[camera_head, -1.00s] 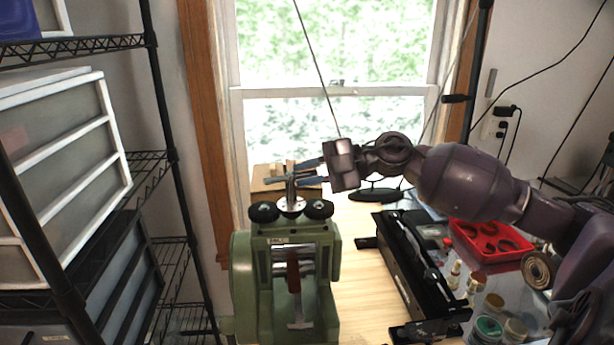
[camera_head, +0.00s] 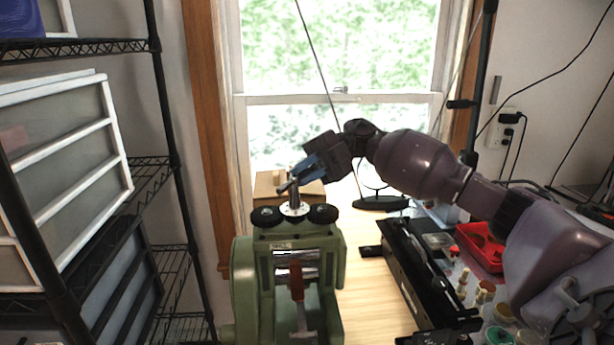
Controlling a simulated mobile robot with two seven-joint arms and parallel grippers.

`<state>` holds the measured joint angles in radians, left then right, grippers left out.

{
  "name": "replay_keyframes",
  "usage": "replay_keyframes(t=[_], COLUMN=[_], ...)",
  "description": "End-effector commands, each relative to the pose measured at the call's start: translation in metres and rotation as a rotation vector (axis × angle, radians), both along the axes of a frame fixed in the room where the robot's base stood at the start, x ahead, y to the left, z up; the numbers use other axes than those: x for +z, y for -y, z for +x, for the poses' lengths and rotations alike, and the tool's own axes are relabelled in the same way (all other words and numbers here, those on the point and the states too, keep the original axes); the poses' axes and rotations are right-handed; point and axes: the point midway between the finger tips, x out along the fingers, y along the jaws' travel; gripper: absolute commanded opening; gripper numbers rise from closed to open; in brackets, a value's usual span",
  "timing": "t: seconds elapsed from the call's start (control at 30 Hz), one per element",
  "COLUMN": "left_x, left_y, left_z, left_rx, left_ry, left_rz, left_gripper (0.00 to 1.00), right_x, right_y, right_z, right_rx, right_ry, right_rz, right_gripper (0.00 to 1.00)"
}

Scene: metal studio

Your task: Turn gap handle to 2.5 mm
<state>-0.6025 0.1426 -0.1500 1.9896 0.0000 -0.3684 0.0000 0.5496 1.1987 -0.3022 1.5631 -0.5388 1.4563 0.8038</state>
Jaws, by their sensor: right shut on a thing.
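A green rolling mill (camera_head: 247,290) stands on the wooden bench at bottom centre. On its top, between two black knobs (camera_head: 266,216), is a round silver dial (camera_head: 295,209) with an upright post and the gap handle (camera_head: 291,187) at its top. My right gripper (camera_head: 296,182) reaches in from the right, with blue fingers tilted down to the left. It is shut on the gap handle. The fingers hide part of the handle, and the dial markings are too small to read. My left gripper is not in view.
A black bench tool (camera_head: 408,270) lies right of the mill, with a red tray (camera_head: 478,246) and several small jars beyond it. A wooden block (camera_head: 268,185) stands behind the mill. A wire shelf with drawers (camera_head: 65,165) fills the left side.

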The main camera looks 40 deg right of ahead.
Motion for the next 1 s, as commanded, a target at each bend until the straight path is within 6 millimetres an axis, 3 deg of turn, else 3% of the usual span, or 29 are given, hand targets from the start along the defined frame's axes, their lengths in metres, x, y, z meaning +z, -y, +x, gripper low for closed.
replay_keyframes(t=[0.6,0.63,0.77,1.0], left_x=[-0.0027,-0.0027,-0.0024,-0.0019], left_y=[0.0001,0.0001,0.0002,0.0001], left_z=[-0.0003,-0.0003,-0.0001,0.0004], left_rx=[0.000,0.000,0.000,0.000], left_ry=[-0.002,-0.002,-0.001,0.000], left_rz=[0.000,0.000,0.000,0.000], left_gripper=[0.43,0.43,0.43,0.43], right_x=[-0.0063,-0.0064,-0.0054,-0.0028], right_y=[-0.0027,-0.0028,-0.0026,-0.0017], right_z=[-0.0004,-0.0005,-0.0001,0.0003], right_rx=[0.046,0.046,0.045,0.041], right_ry=[-0.008,-0.009,-0.008,-0.005], right_rz=[-0.006,-0.006,-0.005,-0.003], right_gripper=[0.00,0.20,0.39,0.39])
